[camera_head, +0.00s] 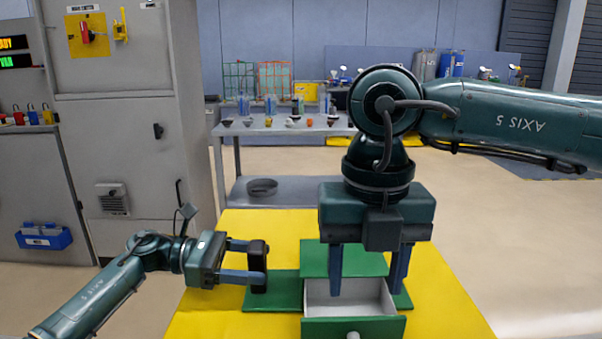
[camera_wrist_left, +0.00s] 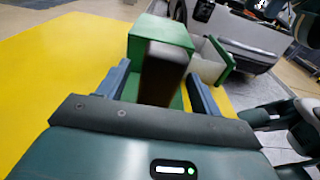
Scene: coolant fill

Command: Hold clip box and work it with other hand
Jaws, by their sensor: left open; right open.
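The clip box is a green box (camera_head: 342,258) on a green base plate (camera_head: 272,297), with its drawer (camera_head: 352,329) pulled out to the front, showing a pale, empty-looking inside. A black upright handle (camera_head: 258,284) stands on the plate left of the box; it also shows in the left wrist view (camera_wrist_left: 162,75). My left gripper (camera_head: 258,261) is open, with one finger on either side of the handle; in its wrist view the fingers look apart from it. My right gripper (camera_head: 367,288) is open, pointing down at the drawer; I cannot tell whether its fingers touch the drawer.
The box stands on a yellow table top (camera_head: 450,306), clear around it. A grey cabinet (camera_head: 125,130) stands at the left. Behind is a grey bench (camera_head: 285,130) with several small items and a round dish (camera_head: 262,187) on its lower shelf.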

